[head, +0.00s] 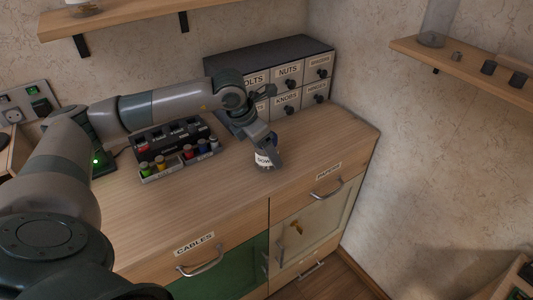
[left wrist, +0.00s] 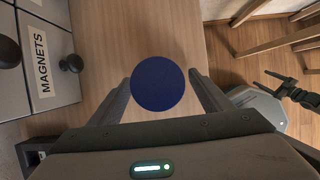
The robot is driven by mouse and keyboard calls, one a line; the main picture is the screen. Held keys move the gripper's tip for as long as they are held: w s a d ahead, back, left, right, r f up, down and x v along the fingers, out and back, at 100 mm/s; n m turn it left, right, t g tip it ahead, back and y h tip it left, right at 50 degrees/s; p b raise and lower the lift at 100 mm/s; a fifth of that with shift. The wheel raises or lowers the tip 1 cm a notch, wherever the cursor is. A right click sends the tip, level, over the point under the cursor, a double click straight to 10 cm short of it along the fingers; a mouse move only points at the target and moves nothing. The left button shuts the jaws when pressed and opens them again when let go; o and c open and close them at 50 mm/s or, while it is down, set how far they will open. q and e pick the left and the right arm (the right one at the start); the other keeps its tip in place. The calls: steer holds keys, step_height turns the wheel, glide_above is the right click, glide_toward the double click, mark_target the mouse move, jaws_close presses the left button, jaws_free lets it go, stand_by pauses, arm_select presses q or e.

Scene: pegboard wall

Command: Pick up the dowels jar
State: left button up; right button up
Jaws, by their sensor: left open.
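The dowels jar (head: 263,160) stands on the wooden counter in the head view, with a white label partly readable as "DOW". In the left wrist view its round dark blue lid (left wrist: 158,84) shows from above. My left gripper (head: 268,152) is at the jar from above, and its fingers hide part of the jar. In the left wrist view the left gripper's open fingers (left wrist: 160,92) stand on either side of the lid, with a gap visible at the right. Whether they touch the jar lower down I cannot tell.
A drawer cabinet (head: 290,73) with labels such as NUTS and KNOBS stands behind the jar. A rack with small coloured-cap bottles (head: 172,163) is to the left. The counter (head: 200,207) is clear in front. Shelves (head: 470,67) hang at upper right and upper left.

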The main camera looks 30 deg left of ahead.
arm_select(q)
steer(key=shift+w+d+f, duration=0.1)
steer(key=shift+w+f, duration=0.15)
steer(key=shift+f, duration=0.45)
arm_select(e)
steer(key=shift+s, duration=0.15)
arm_select(q)
steer(key=shift+c, duration=0.5)
steer(key=c, duration=1.2)
steer(key=shift+o, duration=0.2)
steer(key=shift+r, duration=0.1)
steer(key=shift+r+b, duration=0.4)
steer(key=shift+r, duration=1.1)
steer(key=d+r+b, duration=0.3)
steer(key=d+r, duration=0.5)
steer(key=d, duration=0.3)
steer(key=shift+d, duration=0.35)
arm_select(e)
steer(key=shift+s+d+f+g+h, duration=0.25)
steer(key=shift+s+d+f+g, duration=0.25)
steer(key=shift+d+f+g, duration=0.25)
steer(key=shift+s+d+f+g+h, duration=0.25)
steer(key=shift+s+d+f+g, duration=0.25)
steer(key=shift+d+f, duration=0.35)
